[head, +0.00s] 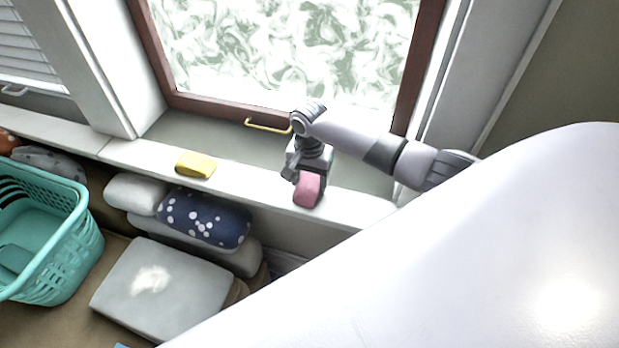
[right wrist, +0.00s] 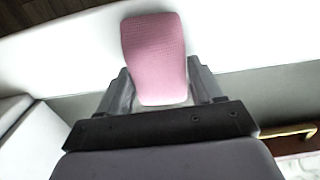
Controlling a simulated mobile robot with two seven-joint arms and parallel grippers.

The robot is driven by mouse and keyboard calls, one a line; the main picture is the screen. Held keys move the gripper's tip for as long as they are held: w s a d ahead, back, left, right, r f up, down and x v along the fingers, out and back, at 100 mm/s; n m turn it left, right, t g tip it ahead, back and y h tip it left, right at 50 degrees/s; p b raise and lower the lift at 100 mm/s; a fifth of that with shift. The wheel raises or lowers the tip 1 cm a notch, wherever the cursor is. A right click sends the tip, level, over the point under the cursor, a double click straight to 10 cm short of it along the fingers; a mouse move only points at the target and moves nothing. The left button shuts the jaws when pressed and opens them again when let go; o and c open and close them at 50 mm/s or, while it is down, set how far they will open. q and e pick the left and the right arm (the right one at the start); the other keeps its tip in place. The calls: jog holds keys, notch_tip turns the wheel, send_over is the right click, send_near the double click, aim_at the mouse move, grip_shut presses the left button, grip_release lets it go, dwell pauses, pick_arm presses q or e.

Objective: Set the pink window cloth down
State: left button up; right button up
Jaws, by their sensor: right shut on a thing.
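The pink window cloth (head: 308,189) is in my right gripper (head: 309,178), at the white window sill (head: 345,207) in the head view. In the right wrist view the cloth (right wrist: 155,58) sits between the two fingers of the right gripper (right wrist: 160,85), with its far end sticking out past them over the sill (right wrist: 85,58). The gripper is shut on it. I cannot tell whether the cloth touches the sill. My left gripper is not in view.
A yellow cloth (head: 196,165) lies on the sill to the left. The window (head: 285,50) with its brass handle (head: 267,127) is behind. Below stand a teal basket (head: 75,235), a blue spotted cushion (head: 205,217) and a grey cushion (head: 190,295). The sill between the cloths is clear.

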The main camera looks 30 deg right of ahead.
aim_at(309, 180)
jog(key=o, duration=1.1)
jog(key=shift+f, duration=0.1)
notch_tip(309, 180, up, 11)
jog(key=p, duration=0.2)
jog(key=s+a+f+n+t+y, duration=0.2)
jog(key=s+a+n+t, duration=0.15)
jog(key=a, duration=0.25)
jog(key=s+a+f+n+t+y, duration=0.2)
jog(key=a+f+n+t, duration=0.15)
jog(key=a, duration=0.25)
jog(key=s+d+f+n+t+h, duration=0.1)
jog(key=s+d+f+n, duration=0.1)
jog(key=s, duration=0.5)
jog(key=s+d+f+n+t, duration=0.2)
jog(key=s+f+n, duration=0.1)
jog(key=s, duration=0.5)
jog(key=shift+s+f+t+h, duration=0.15)
jog(key=shift+f+t+h, duration=0.2)
jog(key=shift+f, duration=0.3)
